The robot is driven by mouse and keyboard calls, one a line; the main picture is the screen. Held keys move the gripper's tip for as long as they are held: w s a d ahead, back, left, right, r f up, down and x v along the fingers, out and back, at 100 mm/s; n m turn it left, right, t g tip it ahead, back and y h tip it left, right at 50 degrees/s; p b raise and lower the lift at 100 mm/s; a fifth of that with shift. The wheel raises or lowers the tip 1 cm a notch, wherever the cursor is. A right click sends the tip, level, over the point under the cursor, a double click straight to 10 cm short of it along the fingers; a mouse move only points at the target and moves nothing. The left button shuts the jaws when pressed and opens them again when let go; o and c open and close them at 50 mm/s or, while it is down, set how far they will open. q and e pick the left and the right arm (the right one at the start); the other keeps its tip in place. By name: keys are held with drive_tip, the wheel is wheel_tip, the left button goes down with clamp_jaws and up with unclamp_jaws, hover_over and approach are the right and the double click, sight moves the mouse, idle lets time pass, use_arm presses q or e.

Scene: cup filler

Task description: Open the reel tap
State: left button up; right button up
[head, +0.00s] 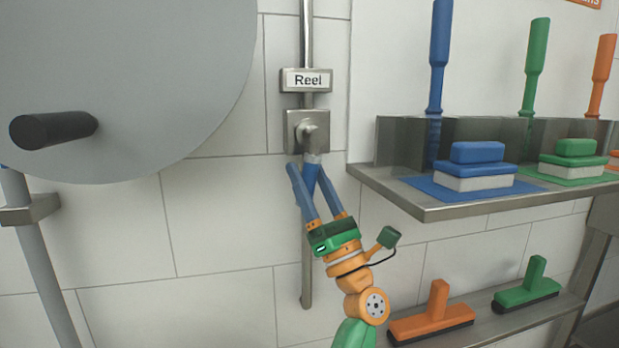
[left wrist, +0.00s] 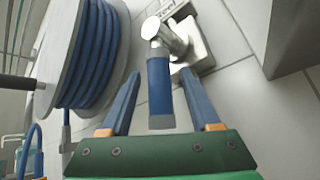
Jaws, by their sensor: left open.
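The reel tap (head: 308,133) is a metal valve on a square wall plate, under a sign reading "Reel" (head: 307,80). Its blue lever handle (head: 311,178) points down from the valve. In the left wrist view the handle (left wrist: 160,90) lies between the two blue fingers, with visible gaps on both sides; the metal valve (left wrist: 172,38) shows beyond it. My left gripper (head: 309,172) is open, its fingers to either side of the handle, reaching up from below. It also shows in the left wrist view (left wrist: 160,78). My right gripper is not in view.
A large grey hose reel disc (head: 170,75) with a black crank handle (head: 55,128) is at the left. At the right, a steel shelf (head: 400,192) holds brushes, with squeegees (head: 437,318) on a lower shelf. Bare tiled wall lies left of my gripper.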

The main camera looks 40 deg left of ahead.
sight(314, 188)
use_arm(q)
drive_tip(key=b+v, duration=0.1)
drive_tip(key=v, duration=0.5)
drive_tip(key=shift+d+f, duration=0.1)
drive_tip(key=shift+f, duration=0.15)
drive_tip(key=shift+s+d+f, duration=0.1)
drive_tip(key=shift+d, duration=0.05)
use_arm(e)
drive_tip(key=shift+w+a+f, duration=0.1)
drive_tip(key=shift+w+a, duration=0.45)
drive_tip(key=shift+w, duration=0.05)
